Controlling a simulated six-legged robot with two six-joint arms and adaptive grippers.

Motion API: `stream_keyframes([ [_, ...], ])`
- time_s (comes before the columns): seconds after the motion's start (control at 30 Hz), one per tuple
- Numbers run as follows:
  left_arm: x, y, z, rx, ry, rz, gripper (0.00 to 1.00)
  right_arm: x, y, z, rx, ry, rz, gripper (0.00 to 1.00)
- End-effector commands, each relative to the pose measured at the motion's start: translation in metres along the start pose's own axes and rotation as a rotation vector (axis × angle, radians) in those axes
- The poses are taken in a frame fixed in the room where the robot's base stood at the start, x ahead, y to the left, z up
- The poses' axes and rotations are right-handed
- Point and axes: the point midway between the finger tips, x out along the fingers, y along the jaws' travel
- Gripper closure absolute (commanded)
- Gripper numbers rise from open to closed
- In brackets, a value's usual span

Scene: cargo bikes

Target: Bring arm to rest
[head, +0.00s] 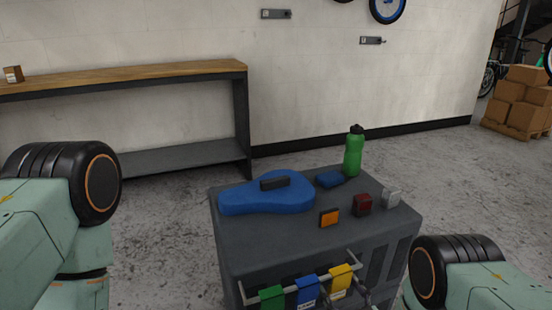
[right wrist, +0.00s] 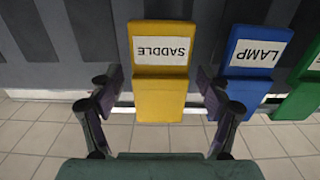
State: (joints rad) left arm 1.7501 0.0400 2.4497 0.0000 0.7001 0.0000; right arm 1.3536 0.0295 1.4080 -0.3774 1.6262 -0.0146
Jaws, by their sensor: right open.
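My right gripper (right wrist: 160,82) is open, its two dark fingers apart on either side of the yellow tag marked SADDLE (right wrist: 158,100) in the right wrist view. I cannot tell whether they touch it. In the head view this gripper (head: 360,291) is partly seen at the front of the grey cabinet (head: 235,240), low on its right side. My right arm comes in from the bottom right. My left arm shows at the left edge, but its gripper is out of the picture.
A rail on the cabinet front holds yellow (head: 340,280), blue LAMP (head: 307,290) and green (head: 272,297) tags. On top are a blue case (head: 265,198), green bottle (head: 353,155), blue item (head: 330,179), orange (head: 329,218), red (head: 362,204) and clear (head: 391,197) lights. A workbench (head: 130,77) stands behind.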

Motion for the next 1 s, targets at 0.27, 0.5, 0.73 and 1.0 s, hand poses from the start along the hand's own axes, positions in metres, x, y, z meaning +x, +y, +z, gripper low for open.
stream_keyframes([
  [0.27,-0.025,0.0,0.0,0.0,-0.001,0.0,1.0,-0.052,0.001,0.0,0.002,-0.006,0.002,0.22],
  [0.5,-0.04,0.0,0.0,0.0,-0.001,0.0,1.0,-0.091,0.0,0.0,0.001,-0.006,0.002,0.22],
  [0.73,-0.047,0.0,0.0,0.0,-0.001,0.0,1.0,-0.114,0.0,0.0,0.0,-0.002,0.001,0.22],
  [1.0,-0.047,0.0,0.0,0.0,-0.001,0.0,1.0,-0.12,0.0,0.002,0.0,-0.002,0.0,0.22],
])
